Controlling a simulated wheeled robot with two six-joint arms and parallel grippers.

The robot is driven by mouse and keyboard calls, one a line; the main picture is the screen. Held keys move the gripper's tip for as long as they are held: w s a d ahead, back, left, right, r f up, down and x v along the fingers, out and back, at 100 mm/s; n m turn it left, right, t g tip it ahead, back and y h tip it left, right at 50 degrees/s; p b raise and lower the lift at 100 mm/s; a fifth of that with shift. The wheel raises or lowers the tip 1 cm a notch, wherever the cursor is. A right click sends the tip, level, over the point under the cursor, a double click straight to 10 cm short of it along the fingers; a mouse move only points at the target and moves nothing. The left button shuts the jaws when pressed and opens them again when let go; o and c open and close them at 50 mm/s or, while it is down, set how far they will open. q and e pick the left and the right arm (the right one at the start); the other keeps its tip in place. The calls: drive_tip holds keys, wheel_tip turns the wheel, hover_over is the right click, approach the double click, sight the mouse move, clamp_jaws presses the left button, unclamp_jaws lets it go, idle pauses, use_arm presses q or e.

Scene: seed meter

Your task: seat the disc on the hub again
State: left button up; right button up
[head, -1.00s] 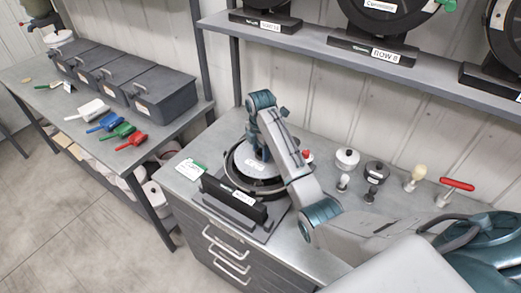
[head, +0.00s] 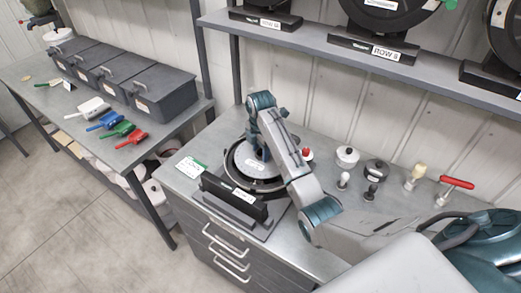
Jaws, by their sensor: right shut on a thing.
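The pale grey disc (head: 246,171) lies flat, or close to it, inside the round black meter housing (head: 232,164) on the cabinet top. My right gripper (head: 259,156) points down over the disc's upper middle and is shut on it or on a part at its centre; the fingertips are small and partly hidden by my own arm. The hub is hidden under the disc and gripper, so I cannot tell whether the disc touches it. A black block with a white label (head: 234,198) stands in front of the housing. My left gripper is not in view.
Behind and right of the meter stand a red knob (head: 307,154), a white round weight (head: 347,157), a dark round weight (head: 376,171), small knobs and a red-handled tool (head: 457,183). A label card (head: 191,168) lies left. Scoops and grey bins (head: 160,95) fill the left bench.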

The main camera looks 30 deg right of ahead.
drive_tip(key=shift+f, duration=1.95)
idle(2.4)
idle(0.3)
drive_tip(key=o, duration=1.1)
drive_tip(key=shift+c, duration=0.2)
drive_tip(key=c, duration=0.3)
drive_tip(key=shift+c, duration=0.2)
drive_tip(key=shift+c, duration=1.3)
drive_tip(key=shift+o, duration=1.3)
